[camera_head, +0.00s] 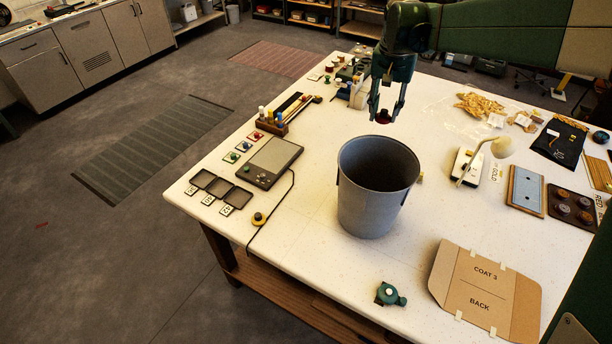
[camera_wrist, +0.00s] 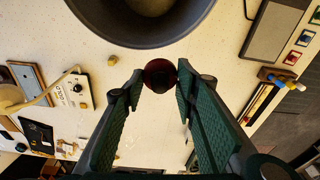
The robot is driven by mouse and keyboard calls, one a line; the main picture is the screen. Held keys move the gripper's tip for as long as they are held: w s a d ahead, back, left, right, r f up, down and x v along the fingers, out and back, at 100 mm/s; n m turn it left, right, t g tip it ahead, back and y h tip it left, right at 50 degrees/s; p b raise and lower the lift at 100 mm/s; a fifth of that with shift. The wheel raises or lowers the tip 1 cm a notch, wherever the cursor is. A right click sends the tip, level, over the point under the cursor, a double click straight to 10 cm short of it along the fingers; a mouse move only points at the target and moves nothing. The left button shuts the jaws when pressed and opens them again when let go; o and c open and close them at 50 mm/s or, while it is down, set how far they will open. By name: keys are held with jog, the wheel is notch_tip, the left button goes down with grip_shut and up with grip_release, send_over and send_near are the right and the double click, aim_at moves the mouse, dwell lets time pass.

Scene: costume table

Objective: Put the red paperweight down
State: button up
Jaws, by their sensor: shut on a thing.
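The red paperweight (camera_wrist: 158,70) is a small, round, dark red thing between the fingertips of my gripper (camera_wrist: 158,84) in the wrist view. In the head view my gripper (camera_head: 384,117) points down over the white table (camera_head: 318,130), behind the grey bucket (camera_head: 375,205). The paperweight (camera_head: 383,115) shows there as a small dark red spot low between the fingers. My gripper is shut on it and holds it above the table. In the wrist view the bucket's rim (camera_wrist: 140,44) lies just beyond the paperweight.
A flat scale (camera_head: 271,160) and small trays (camera_head: 217,186) lie left of the bucket. A cardboard piece (camera_head: 486,285) and a teal tape dispenser (camera_head: 390,294) lie in front.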

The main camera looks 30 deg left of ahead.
jog(key=s+a+f+n, duration=0.15)
jog(key=s+a, duration=0.25)
jog(key=a, duration=0.8)
jog(key=s+a+f+n, duration=0.15)
jog(key=s+a, duration=0.25)
jog(key=a, duration=0.7)
send_over(306, 175)
notch_tip(306, 175, down, 17)
jog(key=shift+s+f+p, duration=0.15)
jog(key=shift+f+p, duration=0.2)
jog(key=shift+f, duration=3.1)
jog(key=shift+f, duration=0.1)
jog(key=shift+f+p, duration=0.45)
jog(key=shift+f, duration=1.35)
jog(key=shift+f, duration=0.1)
jog(key=o, duration=1.1)
jog(key=shift+c, duration=0.2)
